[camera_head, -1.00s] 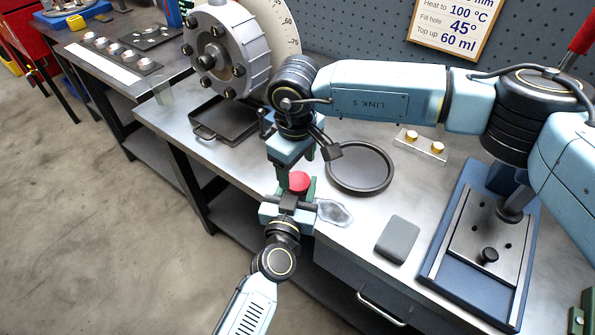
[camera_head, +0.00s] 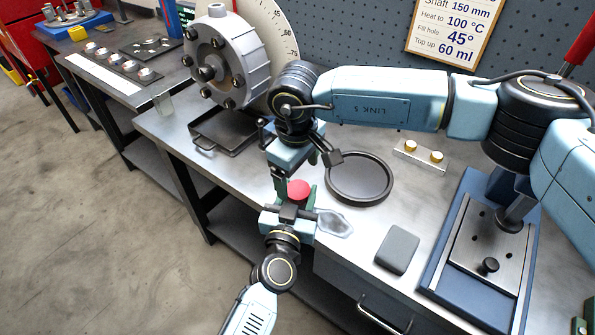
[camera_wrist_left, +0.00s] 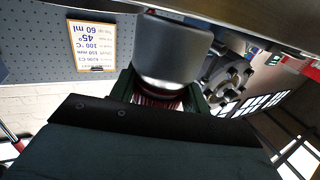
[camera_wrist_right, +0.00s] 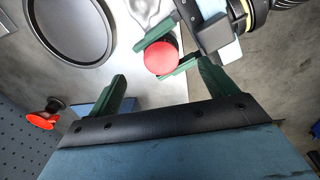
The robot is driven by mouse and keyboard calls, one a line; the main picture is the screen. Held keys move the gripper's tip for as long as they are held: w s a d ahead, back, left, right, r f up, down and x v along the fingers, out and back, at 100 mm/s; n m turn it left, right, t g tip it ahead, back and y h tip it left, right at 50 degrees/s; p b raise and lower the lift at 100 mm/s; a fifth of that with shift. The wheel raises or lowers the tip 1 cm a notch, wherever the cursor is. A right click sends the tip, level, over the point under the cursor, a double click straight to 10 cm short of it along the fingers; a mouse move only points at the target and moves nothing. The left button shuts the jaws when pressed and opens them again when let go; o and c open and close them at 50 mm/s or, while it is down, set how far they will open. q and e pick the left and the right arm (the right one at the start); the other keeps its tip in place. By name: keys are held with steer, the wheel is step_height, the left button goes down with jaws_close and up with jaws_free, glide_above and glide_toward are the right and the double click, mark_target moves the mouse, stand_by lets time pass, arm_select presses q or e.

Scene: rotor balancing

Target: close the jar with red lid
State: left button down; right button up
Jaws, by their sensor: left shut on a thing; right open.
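The round red lid (camera_head: 299,189) sits at the top of the jar, just above my left gripper (camera_head: 291,207). My left gripper is shut on the jar, whose smooth grey body (camera_wrist_left: 172,50) shows between the green fingers in the left wrist view. Whether the lid is seated on the jar is not clear. My right gripper (camera_wrist_right: 162,75) points down from above and is open. In the right wrist view the red lid (camera_wrist_right: 160,58) lies between and slightly beyond its fingertips, with no clear contact.
A round black tray (camera_head: 330,188) and a translucent crinkled piece (camera_head: 334,224) lie close by on the bench. A grey block (camera_head: 397,249) and a blue-based press (camera_head: 437,282) stand to the right. A square black pan (camera_head: 228,145) lies behind left, below the rotor housing (camera_head: 240,70).

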arm_select(q)
steer(key=shift+a+f, duration=0.1)
steer(key=shift+f, duration=0.1)
arm_select(e)
step_height(320, 180, up, 11)
steer(key=s, duration=0.1)
steer(key=shift+a+r, duration=0.15)
steer(key=shift+r, duration=0.05)
arm_select(q)
steer(key=c, duration=0.6)
jaws_free()
steer(key=p+v, duration=0.1)
steer(key=v, duration=1.2)
steer(key=shift+s+r, duration=0.1)
steer(key=shift+s, duration=0.15)
arm_select(e)
steer(key=shift+r, duration=0.4)
